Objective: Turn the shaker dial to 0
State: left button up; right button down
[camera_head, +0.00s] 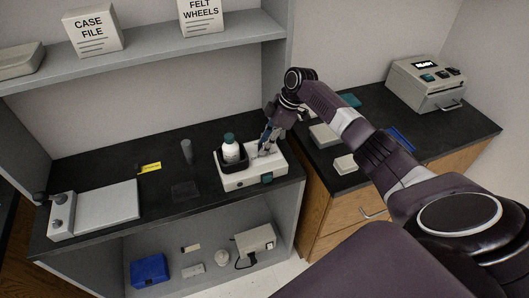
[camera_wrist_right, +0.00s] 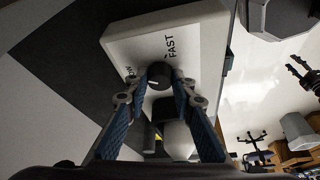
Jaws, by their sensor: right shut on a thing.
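The shaker (camera_head: 253,180) is a white box on the dark counter, with a white, teal-capped bottle (camera_head: 230,152) standing in its black holder. Its dial (camera_wrist_right: 160,73) is a round black knob with a short pale mark, on the white top face. The word FAST (camera_wrist_right: 170,46) is printed beside it, and another label is partly hidden. My right gripper (camera_head: 264,146) reaches down to the shaker's top, right of the bottle. In the wrist view its blue-padded fingers (camera_wrist_right: 158,84) are on either side of the dial, shut on it. My left gripper is not in view.
A flat device with a pale plate (camera_head: 108,206) is at the counter's left. A grey cup (camera_head: 187,151) and a yellow label (camera_head: 150,168) lie between. A shelf (camera_head: 150,58) hangs above. White boxes (camera_head: 324,135) and a machine with a display (camera_head: 425,82) stand at right.

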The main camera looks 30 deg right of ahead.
jog(key=n+g+b, duration=0.1)
jog(key=n+b, duration=0.2)
jog(key=shift+w+f, duration=0.1)
jog(key=shift+f, duration=0.05)
jog(key=shift+n+g+b, duration=0.3)
jog(key=shift+n+b, duration=0.3)
jog(key=shift+b, duration=0.15)
jog(key=c, duration=1.6)
grip_release()
jog(key=shift+d+r, duration=0.1)
jog(key=shift+r, duration=0.2)
jog(key=shift+y, duration=0.3)
jog(key=v, duration=1.1)
jog(key=shift+r, duration=0.35)
